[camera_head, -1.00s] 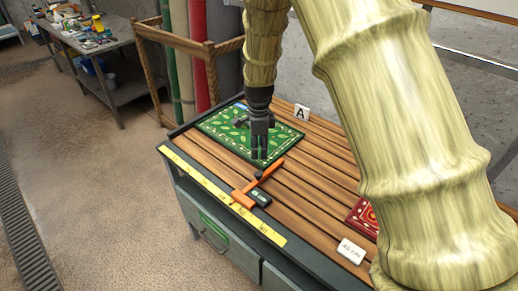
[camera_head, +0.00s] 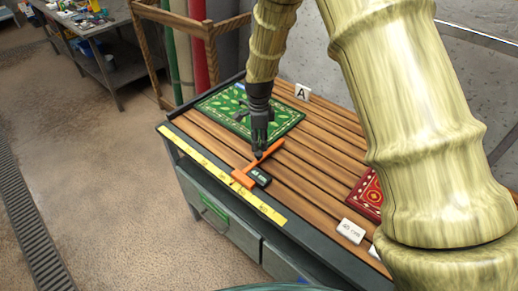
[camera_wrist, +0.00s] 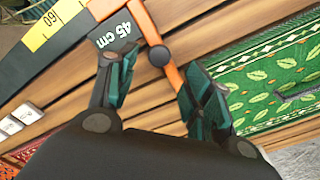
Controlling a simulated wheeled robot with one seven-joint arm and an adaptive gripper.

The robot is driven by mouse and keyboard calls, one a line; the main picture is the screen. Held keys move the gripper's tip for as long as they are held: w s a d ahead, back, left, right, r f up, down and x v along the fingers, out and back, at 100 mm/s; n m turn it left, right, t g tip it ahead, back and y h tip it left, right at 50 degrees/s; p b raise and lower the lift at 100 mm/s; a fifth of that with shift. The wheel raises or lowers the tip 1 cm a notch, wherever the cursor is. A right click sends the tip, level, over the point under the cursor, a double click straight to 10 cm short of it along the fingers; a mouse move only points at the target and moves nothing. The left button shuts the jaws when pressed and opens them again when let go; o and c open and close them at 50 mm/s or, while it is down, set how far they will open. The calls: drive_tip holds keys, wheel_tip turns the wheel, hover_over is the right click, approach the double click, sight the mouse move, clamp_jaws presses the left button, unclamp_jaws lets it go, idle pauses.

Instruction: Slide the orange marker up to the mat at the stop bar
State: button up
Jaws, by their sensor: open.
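The orange marker (camera_head: 243,180) is a T-shaped slider with a long bar, a dark knob and a black "45 cm" label. It lies across the bench slats at the yellow ruler, short of the green leaf-patterned mat (camera_head: 225,110). A gap of bare slats shows between bar and mat. My gripper (camera_head: 259,148) is open, low over the marker at its knob. In the wrist view, my gripper (camera_wrist: 157,66) has one finger on each side of the knob (camera_wrist: 159,56). Whether the fingers touch it is unclear. A dark edge bounds the mat's far left end.
The yellow ruler (camera_head: 205,168) runs along the bench's front edge. A red mat (camera_head: 368,196) and a white "60 cm" card (camera_head: 350,231) lie to the right. My arm hides part of the bench's right side.

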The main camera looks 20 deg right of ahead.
sight(259, 153)
drive_tip(key=shift+f+p, duration=1)
drive_tip(key=shift+f, duration=2)
drive_tip(key=shift+c, duration=0.4)
drive_tip(key=c, duration=0.8)
